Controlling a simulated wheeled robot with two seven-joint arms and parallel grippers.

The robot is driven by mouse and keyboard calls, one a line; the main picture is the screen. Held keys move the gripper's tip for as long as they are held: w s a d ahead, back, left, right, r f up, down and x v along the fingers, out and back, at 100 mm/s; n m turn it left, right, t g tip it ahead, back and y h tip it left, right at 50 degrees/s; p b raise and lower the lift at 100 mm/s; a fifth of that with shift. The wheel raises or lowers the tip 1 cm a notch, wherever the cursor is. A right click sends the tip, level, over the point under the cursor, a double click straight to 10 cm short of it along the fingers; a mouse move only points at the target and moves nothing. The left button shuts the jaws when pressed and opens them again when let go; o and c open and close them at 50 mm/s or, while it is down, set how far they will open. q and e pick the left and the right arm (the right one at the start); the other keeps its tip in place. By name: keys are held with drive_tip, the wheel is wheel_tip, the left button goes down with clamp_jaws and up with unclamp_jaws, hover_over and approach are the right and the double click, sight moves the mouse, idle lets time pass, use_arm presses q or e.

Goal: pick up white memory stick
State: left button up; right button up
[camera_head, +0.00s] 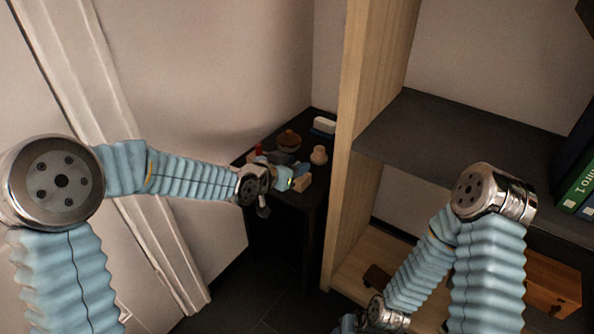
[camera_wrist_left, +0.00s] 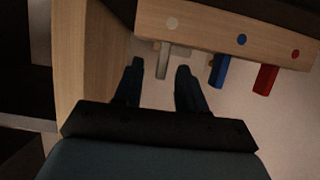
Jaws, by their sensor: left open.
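In the left wrist view, the white memory stick (camera_wrist_left: 163,60) hangs from a light wooden holder (camera_wrist_left: 205,28), below a white dot. My left gripper (camera_wrist_left: 159,72) is open, with one dark finger on each side of the stick's line. The stick's end lies between and just beyond the fingertips; I cannot tell its exact depth. Nothing is held. In the head view, my left gripper (camera_head: 285,174) is over the dark table, small and partly hidden by its wrist; the stick cannot be made out there.
A blue stick (camera_wrist_left: 218,72) and a red stick (camera_wrist_left: 265,79) hang right of the white one. The dark table (camera_head: 287,235) also bears a brown pot (camera_head: 288,140), a peach-coloured object (camera_head: 319,155) and a white-and-blue item (camera_head: 324,125). A wooden shelf unit (camera_head: 350,150) stands close right.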

use_arm(q)
clamp_jaws()
idle(0.4)
